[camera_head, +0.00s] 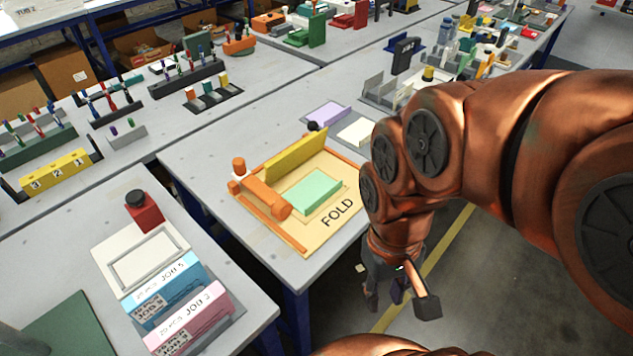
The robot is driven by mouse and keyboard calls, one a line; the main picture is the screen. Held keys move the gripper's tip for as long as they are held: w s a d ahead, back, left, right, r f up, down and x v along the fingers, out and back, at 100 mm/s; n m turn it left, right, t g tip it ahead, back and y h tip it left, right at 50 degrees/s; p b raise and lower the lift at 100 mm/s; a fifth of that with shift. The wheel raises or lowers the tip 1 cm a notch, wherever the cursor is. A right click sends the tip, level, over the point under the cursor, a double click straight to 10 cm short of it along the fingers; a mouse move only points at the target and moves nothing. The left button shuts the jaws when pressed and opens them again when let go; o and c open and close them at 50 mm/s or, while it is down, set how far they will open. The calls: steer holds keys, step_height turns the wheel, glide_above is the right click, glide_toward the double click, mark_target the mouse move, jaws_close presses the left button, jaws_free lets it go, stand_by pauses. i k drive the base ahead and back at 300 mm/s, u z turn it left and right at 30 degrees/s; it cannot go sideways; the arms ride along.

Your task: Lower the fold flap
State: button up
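The fold flap (297,161) is the yellow panel standing raised, roughly upright, at the back of the fold station (318,231). A dark round knob (313,126) shows at its upper right end. A light green block (315,193) lies flat on the station in front of the flap. An orange arm with rounded ends (262,193) is at the station's left side. My gripper (385,290) hangs beyond the right edge of the table, over the floor and apart from the flap. Its fingers are dark and small, so I cannot tell whether they are open or shut.
A purple pad (327,112) and a cream pad (356,132) lie behind the station. The blue JOB 5 box (163,288) and pink JOB 2 box (190,318) sit on the nearer table at left. A yellow rack (55,170) and several tool holders stand farther left.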

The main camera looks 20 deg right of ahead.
mark_target(277, 168)
steer(key=u, duration=2.5)
steer(key=k, duration=1.05)
steer(key=z, duration=1.35)
steer(key=i, duration=1)
steer(key=z, duration=0.05)
